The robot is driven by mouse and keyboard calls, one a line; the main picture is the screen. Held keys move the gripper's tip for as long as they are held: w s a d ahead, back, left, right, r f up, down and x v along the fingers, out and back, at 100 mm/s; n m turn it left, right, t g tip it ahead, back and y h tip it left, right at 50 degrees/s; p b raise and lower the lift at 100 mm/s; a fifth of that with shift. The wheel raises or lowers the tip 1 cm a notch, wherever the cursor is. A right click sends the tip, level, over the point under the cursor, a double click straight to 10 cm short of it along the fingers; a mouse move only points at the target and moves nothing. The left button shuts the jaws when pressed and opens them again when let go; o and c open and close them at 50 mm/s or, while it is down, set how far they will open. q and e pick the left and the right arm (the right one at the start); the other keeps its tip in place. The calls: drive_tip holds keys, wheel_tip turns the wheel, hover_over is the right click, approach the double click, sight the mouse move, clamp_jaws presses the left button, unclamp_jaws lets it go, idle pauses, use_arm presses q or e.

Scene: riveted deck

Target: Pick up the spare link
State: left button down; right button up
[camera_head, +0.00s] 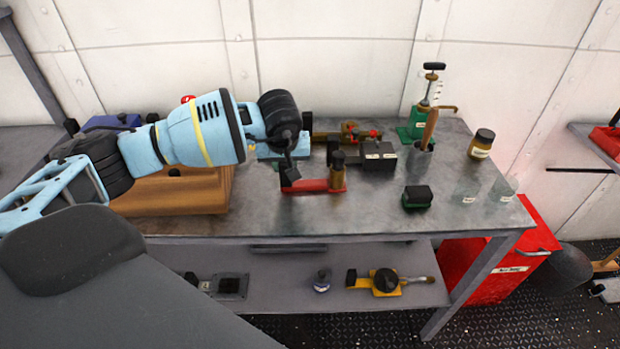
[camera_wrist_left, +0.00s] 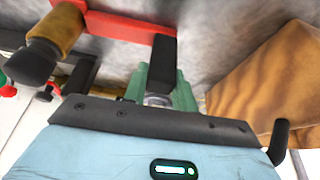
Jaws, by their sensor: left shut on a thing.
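The spare link appears to be the red bar (camera_head: 318,186) with a black block at its left end and a brass-and-black post at its right end, at the bench top's front middle. In the left wrist view the red bar (camera_wrist_left: 115,28) crosses the top, with its black end block (camera_wrist_left: 162,66) pointing toward the gripper. My left gripper (camera_head: 289,174) reaches down from the left and is shut on the link at that black end. The fingertips are partly hidden, and I cannot tell whether the link touches the bench. My right gripper is not in view.
A wooden block (camera_head: 185,195) stands left of the gripper. A dark box (camera_head: 378,156) sits close right of the link; farther right are a small black-and-green block (camera_head: 417,196), a green-based pump (camera_head: 415,130) and a jar (camera_head: 482,144).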

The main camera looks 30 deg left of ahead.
use_arm(q)
drive_tip(key=shift+w+r, duration=0.1)
drive_tip(key=shift+r, duration=0.1)
drive_tip(key=shift+r, duration=1.7)
drive_tip(key=s+d, duration=0.2)
drive_tip(key=s, duration=0.5)
drive_tip(key=s+d+r+b, duration=0.1)
drive_tip(key=s+d, duration=0.2)
drive_tip(key=s, duration=0.5)
drive_tip(key=shift+d+r, duration=0.2)
drive_tip(key=shift+d, duration=0.15)
